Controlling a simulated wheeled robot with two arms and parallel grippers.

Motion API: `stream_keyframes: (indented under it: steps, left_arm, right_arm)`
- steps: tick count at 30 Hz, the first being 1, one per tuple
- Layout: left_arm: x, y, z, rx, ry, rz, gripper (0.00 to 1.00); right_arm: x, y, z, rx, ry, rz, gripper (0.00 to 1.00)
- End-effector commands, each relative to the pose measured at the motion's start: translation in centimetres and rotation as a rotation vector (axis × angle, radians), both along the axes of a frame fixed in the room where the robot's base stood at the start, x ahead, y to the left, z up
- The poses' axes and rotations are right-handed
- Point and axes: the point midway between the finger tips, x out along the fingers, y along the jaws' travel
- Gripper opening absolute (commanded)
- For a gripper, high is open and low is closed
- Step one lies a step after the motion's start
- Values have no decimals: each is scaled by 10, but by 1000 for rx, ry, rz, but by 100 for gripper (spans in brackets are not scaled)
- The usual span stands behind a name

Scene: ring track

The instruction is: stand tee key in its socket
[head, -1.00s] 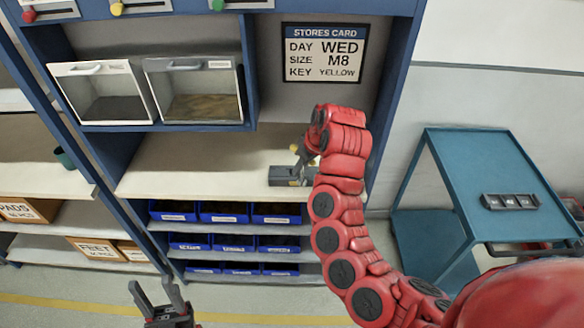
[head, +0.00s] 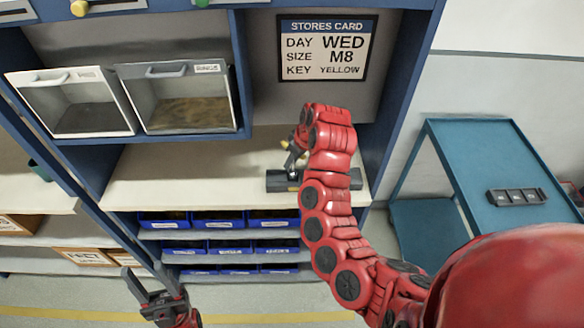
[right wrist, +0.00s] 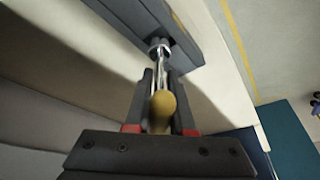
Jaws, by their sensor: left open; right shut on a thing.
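The tee key has a yellow handle (right wrist: 162,108) and a shiny metal shaft, seen in the right wrist view. My right gripper (right wrist: 161,85) is shut on the key, just below the yellow handle. The shaft's far end meets a round metal socket (right wrist: 158,46) on a dark grey block (right wrist: 135,18); I cannot tell how deep it sits. In the head view the block (head: 279,181) lies on the pale shelf, with my right gripper (head: 293,168) just above it and a bit of the yellow handle showing. My left gripper (head: 152,291) is open and empty, low at the left.
A stores card (head: 325,48) on the back panel reads WED, M8, KEY YELLOW. Two clear-fronted bins (head: 188,97) hang at the left. Blue trays (head: 218,218) fill racks under the pale shelf (head: 180,170). A teal cart (head: 510,215) stands at the right.

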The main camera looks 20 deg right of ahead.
Motion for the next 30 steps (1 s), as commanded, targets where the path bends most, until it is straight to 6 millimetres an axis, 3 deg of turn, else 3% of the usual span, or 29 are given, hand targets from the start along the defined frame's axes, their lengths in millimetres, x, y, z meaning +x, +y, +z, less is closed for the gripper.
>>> stream_keyframes:
  steps: [7,16,17,21,30]
  left_arm:
    - [0,0,17,0,0,0,50]
    - [0,0,12,0,0,0,50]
    - [0,0,12,0,0,0,50]
    - [0,0,13,0,0,0,50]
    - [0,0,14,0,0,0,50]
  right_arm:
    - [-1,0,-30,1,3,1,0]
    - [0,0,-36,-1,-3,-1,0]
    - [0,0,-36,-1,-2,-1,23]
    - [0,0,-35,0,-1,0,48]
    - [0,0,-34,-1,0,0,51]
